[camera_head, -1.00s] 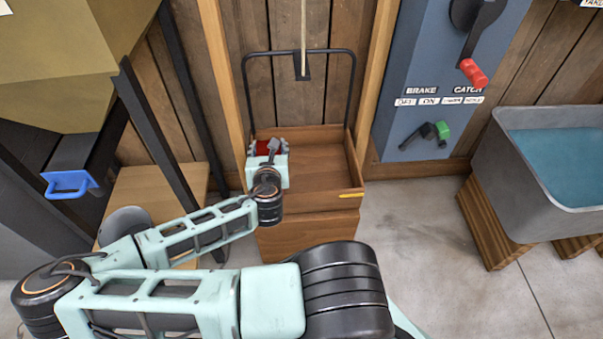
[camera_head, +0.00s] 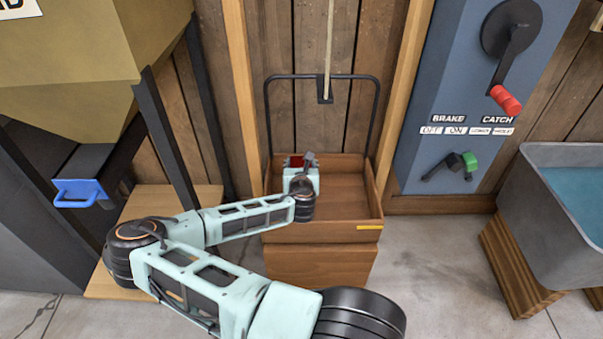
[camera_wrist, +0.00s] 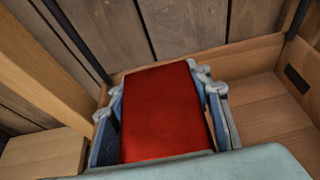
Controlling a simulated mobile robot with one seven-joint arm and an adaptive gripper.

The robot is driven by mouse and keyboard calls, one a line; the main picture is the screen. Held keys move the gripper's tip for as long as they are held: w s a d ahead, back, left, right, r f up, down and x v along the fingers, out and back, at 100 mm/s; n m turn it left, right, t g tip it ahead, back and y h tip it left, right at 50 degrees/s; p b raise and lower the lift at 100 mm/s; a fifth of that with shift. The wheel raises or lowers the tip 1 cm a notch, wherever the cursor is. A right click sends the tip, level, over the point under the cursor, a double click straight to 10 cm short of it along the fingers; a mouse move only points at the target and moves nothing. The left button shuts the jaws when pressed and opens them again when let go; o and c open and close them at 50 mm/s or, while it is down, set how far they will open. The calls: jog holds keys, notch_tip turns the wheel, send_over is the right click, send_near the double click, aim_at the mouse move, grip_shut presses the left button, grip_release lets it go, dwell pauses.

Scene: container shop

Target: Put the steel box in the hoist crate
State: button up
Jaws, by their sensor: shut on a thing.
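The hoist crate (camera_head: 322,236) is a wooden tray with a black hoop handle and a rope, in the middle of the head view; its side wall also shows in the wrist view (camera_wrist: 257,58). My gripper (camera_head: 298,161) is over the crate's left rear part. It is shut on a red box (camera_wrist: 165,112), the only box I see held; its surface looks red, not bare steel. In the wrist view the fingers (camera_wrist: 158,98) grip the box from both sides. The box's underside is hidden, so I cannot tell if it touches the crate floor.
The crate's right half is bare. A wooden post (camera_head: 241,90) stands close on the left. A blue-grey panel (camera_head: 420,90) with a red-handled crank (camera_head: 506,100) and a grey water trough (camera_head: 570,235) are to the right. A yellow hopper (camera_head: 80,50) is at left.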

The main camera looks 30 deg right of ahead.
jog(key=shift+w+d+f, duration=0.2)
jog(key=shift+f, duration=0.05)
notch_tip(320, 180, down, 3)
jog(key=shift+w+d+f+b, duration=0.1)
jog(key=shift+w+f+b, duration=0.05)
jog(key=shift+b, duration=0.65)
jog(key=o, duration=1.7)
jog(key=p+v, duration=0.3)
jog(key=v, duration=0.9)
